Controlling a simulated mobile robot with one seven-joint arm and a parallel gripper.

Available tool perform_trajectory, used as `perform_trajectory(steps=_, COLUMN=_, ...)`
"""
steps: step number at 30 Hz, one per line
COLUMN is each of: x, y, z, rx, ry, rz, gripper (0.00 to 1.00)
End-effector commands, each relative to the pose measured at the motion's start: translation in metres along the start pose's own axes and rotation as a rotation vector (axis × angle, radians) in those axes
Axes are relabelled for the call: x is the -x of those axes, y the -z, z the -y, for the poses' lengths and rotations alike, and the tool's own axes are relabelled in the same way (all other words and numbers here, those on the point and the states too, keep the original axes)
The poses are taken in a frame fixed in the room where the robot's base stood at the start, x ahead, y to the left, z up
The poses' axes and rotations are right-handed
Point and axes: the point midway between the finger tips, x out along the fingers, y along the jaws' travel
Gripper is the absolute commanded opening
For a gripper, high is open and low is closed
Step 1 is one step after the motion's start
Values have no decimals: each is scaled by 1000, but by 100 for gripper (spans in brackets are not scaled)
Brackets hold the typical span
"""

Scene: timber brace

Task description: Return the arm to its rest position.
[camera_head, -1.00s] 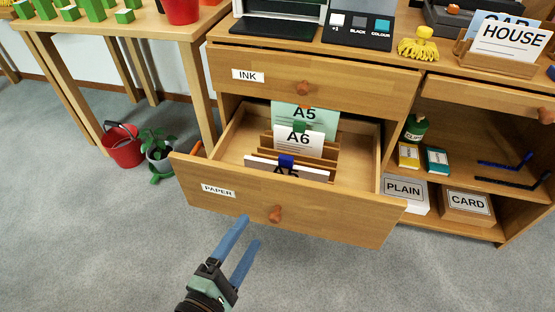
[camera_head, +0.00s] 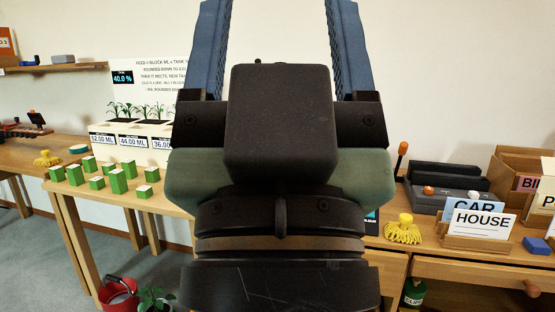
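My gripper (camera_head: 283,45) fills the middle of the head view, close to the camera, pointing up. Its two blue fingers stand wide apart, with nothing visible between them but the pale wall. Its dark body and wrist hide the middle of the desk, including most of what stands there. The paper drawer is out of view now.
A wooden table (camera_head: 130,204) with several green blocks stands at left. At right a desk holds a yellow brush (camera_head: 403,230), a HOUSE card (camera_head: 480,223) and a dark tray (camera_head: 450,178). A red bucket (camera_head: 118,294) and a plant (camera_head: 153,299) are on the floor.

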Motion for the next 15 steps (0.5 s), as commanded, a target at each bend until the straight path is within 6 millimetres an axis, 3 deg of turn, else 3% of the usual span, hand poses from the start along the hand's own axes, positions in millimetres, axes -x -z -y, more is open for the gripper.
perform_trajectory(steps=1, x=-25, y=23, z=0, rx=1, ry=0, rz=1, gripper=71)
perform_trajectory(steps=15, x=-129, y=119, z=2, rx=3, ry=2, rz=6, gripper=71)
